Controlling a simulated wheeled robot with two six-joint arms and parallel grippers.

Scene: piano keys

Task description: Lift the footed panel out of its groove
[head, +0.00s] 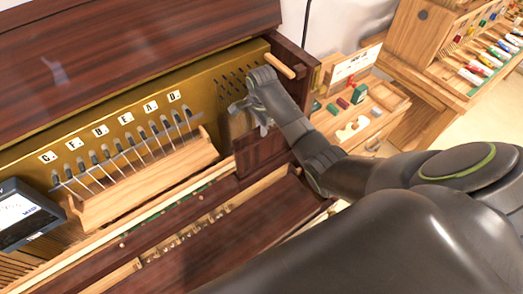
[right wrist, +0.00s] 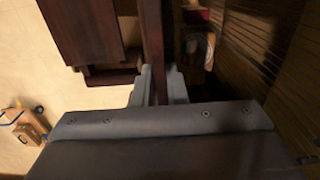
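A dark reddish-brown panel (head: 262,150), which I take to be the footed panel, stands at the right end of the open piano, below my right gripper (head: 256,106). In the right wrist view a dark board (right wrist: 153,45) runs edge-on between the two grey fingertips of my right gripper (right wrist: 158,85). The fingertips lie close against both sides of the board, with no clear gap. The panel's feet and groove are hidden or too unclear to make out. My left gripper is in neither view.
Left of the panel are a gold plate (head: 127,112) with lettered tags and a light wooden rail (head: 150,180). The piano's dark side wall (head: 291,58) with a wooden peg (head: 279,65) stands close by on the right. A small tester with a screen (head: 22,213) sits at far left.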

